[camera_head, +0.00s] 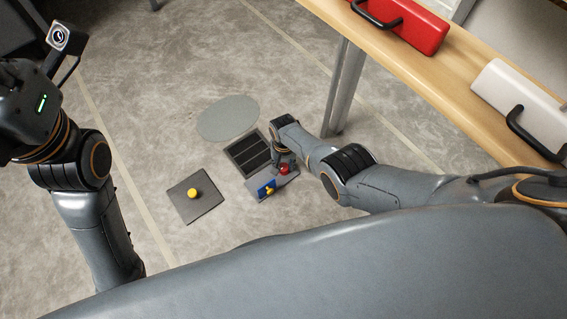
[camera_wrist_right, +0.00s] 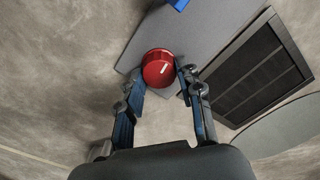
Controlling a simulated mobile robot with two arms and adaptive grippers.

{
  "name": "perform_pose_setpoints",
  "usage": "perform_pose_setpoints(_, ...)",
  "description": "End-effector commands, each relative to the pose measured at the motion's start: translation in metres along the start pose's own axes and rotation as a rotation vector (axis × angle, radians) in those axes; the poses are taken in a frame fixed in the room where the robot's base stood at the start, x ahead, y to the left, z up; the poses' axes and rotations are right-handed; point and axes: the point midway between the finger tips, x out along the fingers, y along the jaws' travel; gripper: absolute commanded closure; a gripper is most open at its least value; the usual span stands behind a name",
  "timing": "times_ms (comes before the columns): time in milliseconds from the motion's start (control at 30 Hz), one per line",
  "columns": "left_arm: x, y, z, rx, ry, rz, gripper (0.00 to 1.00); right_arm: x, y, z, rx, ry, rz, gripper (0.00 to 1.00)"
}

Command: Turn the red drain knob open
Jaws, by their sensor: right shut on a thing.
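The red drain knob (camera_head: 285,169) stands on a grey plate (camera_head: 262,192) on the floor. It also shows in the right wrist view (camera_wrist_right: 158,68), with a white line slanting up to the right on its top. My right gripper (camera_wrist_right: 159,75) is shut on the knob, one finger at each side. In the head view the right gripper (camera_head: 281,158) reaches down over the plate from the right. My left gripper's body (camera_head: 28,105) is at the far left, away from the plate; its fingers cannot be made out.
A blue piece (camera_head: 265,187) with a yellow part is on the same plate. A dark slatted grate (camera_head: 246,154) lies beside it, near a round grey disc (camera_head: 228,119). A separate plate with a yellow knob (camera_head: 192,193) lies left. A wooden table (camera_head: 455,83) holds red and white cases.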

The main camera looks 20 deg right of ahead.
Motion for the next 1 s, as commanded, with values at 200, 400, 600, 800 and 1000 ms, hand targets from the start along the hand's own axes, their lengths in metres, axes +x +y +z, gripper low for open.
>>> perform_pose_setpoints(200, 0.0003, 0.0000, 0.0004, 0.000, -0.001, 0.001, 0.49, 0.0002, -0.0001, 0.0005, 0.104, -0.001, -0.001, 0.95)
perform_pose_setpoints(400, -0.0003, 0.0000, 0.0010, 0.000, -0.004, 0.000, 0.49, 0.0003, 0.0002, 0.0004, 0.152, -0.001, -0.001, 0.95)
perform_pose_setpoints(600, -0.0010, 0.0000, 0.0014, -0.001, -0.006, 0.000, 0.49, 0.0004, 0.0002, 0.0004, 0.166, -0.001, -0.001, 0.95)
perform_pose_setpoints(800, -0.0012, 0.0000, 0.0016, -0.001, -0.007, 0.000, 0.49, 0.0003, 0.0002, 0.0004, 0.166, -0.001, -0.001, 0.95)
perform_pose_setpoints(1000, -0.0012, 0.0000, 0.0017, -0.001, -0.007, 0.000, 0.49, 0.0003, 0.0003, 0.0004, 0.165, -0.001, -0.001, 0.42)
